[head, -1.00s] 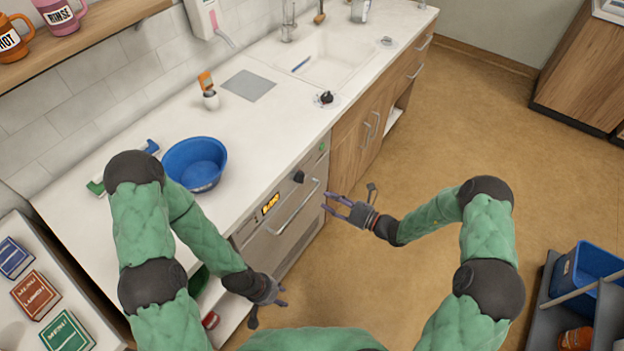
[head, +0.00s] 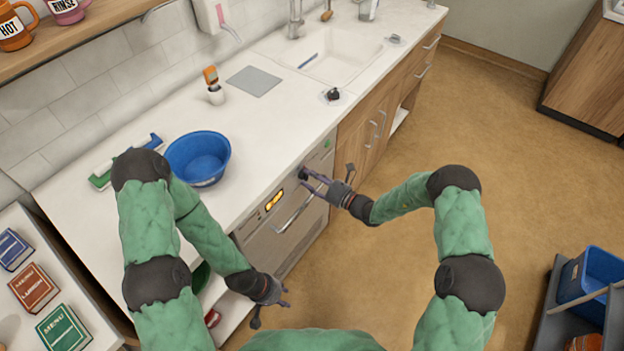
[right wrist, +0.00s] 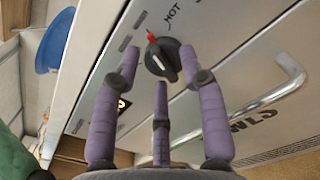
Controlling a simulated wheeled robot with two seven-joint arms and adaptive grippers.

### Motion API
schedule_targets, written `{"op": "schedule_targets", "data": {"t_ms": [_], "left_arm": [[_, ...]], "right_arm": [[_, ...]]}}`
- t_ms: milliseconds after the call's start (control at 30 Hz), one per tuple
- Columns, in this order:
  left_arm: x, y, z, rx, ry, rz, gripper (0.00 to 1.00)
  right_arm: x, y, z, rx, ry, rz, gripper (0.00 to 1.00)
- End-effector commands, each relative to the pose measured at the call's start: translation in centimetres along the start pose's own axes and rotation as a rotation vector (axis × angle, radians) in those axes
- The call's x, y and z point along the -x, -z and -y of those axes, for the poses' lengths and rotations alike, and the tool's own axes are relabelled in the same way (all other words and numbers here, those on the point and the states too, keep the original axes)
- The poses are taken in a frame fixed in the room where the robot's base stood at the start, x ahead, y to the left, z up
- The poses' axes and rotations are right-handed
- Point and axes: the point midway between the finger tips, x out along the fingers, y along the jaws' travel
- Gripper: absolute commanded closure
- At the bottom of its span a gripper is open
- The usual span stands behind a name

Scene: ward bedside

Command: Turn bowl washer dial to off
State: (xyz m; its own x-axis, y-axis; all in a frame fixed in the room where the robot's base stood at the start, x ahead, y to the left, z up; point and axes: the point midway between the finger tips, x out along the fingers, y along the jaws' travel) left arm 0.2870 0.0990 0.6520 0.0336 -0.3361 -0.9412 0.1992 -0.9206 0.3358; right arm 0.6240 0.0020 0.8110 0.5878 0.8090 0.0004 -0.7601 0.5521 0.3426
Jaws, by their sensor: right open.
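The bowl washer (head: 282,225) is the grey-fronted machine under the counter, with a lit orange display (head: 274,200). Its black dial (right wrist: 163,60) has a white bar and sits beside a red mark and the printed word HOT in the right wrist view. In the head view the dial (head: 304,173) is partly covered by my fingers. My right gripper (head: 312,181) is open, its purple fingers spread around the dial; whether they touch it is unclear. The fingers also show in the right wrist view (right wrist: 160,72). My left gripper (head: 286,295) appears open and empty, low before the counter.
A bar handle (head: 296,212) crosses the washer front below the dial. A blue bowl (head: 198,158) sits on the counter (head: 262,130) above. A second black knob (head: 332,95) is near the sink (head: 335,55).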

Motion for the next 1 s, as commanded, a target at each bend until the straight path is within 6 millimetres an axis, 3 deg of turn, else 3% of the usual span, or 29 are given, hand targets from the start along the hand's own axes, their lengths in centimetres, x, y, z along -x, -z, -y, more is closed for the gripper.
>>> {"op": "schedule_targets", "data": {"t_ms": [233,400,767,1000], "left_arm": [[0.01,0.00,0.00,0.000,0.000,0.000,0.60],[0.01,0.01,0.00,0.000,0.000,0.000,0.60],[-0.02,0.01,0.01,0.000,0.000,0.000,0.60],[-0.15,0.01,0.05,0.000,0.000,0.000,0.60]], "right_arm": [[-0.07,-0.02,0.00,0.000,0.000,0.000,0.57],[-0.05,-0.01,-0.01,0.000,0.000,0.000,1.00],[-0.04,0.03,-0.01,0.021,0.001,-0.001,1.00],[-0.03,0.10,-0.04,0.132,0.001,-0.001,1.00]]}}
